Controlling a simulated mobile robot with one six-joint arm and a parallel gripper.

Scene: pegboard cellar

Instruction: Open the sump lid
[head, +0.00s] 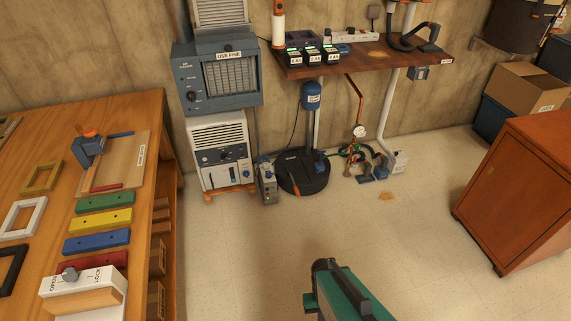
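The sump lid (291,181) is a round black cover low on the floor by the back wall, to the right of the white dehumidifier. It appears to lie flat and closed. A pipe and a blue cylinder (311,96) rise above it, and a small orange-red piece lies at its front edge. Small fittings at its right side hide part of it. A teal and black part of my own arm shows at the bottom middle, well short of the lid. I cannot make out gripper fingers in this view.
A white dehumidifier (221,151) and a small grey unit (267,181) stand left of the lid. A wooden shelf (360,62) overhangs behind it. Hoses and a gauge (358,131) stand at its right. A workbench (150,160) is left, a brown cabinet (525,190) right. The floor between is clear.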

